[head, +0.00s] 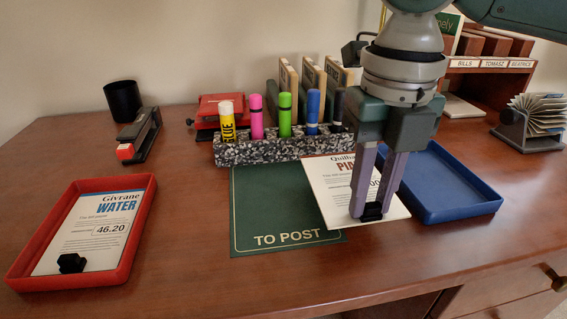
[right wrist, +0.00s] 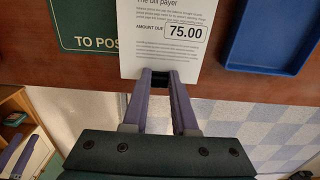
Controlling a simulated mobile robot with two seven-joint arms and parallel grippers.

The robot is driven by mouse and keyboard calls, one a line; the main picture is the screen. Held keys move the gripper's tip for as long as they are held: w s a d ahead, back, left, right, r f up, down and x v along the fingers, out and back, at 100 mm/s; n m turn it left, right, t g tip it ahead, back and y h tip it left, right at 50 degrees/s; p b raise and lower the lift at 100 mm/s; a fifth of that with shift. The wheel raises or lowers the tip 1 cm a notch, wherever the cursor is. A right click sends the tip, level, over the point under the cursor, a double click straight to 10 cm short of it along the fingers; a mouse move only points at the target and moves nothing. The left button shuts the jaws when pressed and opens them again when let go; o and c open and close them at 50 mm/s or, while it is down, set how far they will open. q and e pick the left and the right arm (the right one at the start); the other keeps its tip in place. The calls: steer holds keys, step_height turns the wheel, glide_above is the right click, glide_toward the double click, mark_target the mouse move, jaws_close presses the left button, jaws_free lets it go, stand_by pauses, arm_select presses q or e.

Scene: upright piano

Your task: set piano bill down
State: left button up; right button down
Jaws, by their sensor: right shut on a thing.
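The piano bill (head: 327,186) is a white sheet with a red title, and in the right wrist view (right wrist: 150,45) it reads 75.00. My right gripper (head: 372,208) points down and is shut on the small black clip at the bill's near edge. In the head view the bill overlaps the right part of the green TO POST mat (head: 262,205) and reaches toward the blue tray (head: 465,211). I cannot tell whether it touches the desk. My gripper's fingers hide part of its right side.
A red tray (head: 144,229) at left holds the water bill (head: 85,215). A speckled pen holder (head: 270,150) with several markers stands behind the mat. A stapler (head: 139,134), black cup (head: 123,101) and card file (head: 530,125) stand farther out. The desk between red tray and mat is clear.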

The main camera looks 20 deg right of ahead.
mark_target(365, 222)
step_height(365, 222, down, 4)
steer(key=shift+s+r+b, duration=0.1)
steer(key=shift+r+b, duration=0.05)
steer(key=shift+b, duration=0.3)
steer(key=shift+f, duration=0.3)
steer(key=c, duration=0.7)
jaws_free()
steer(key=shift+f, duration=0.1)
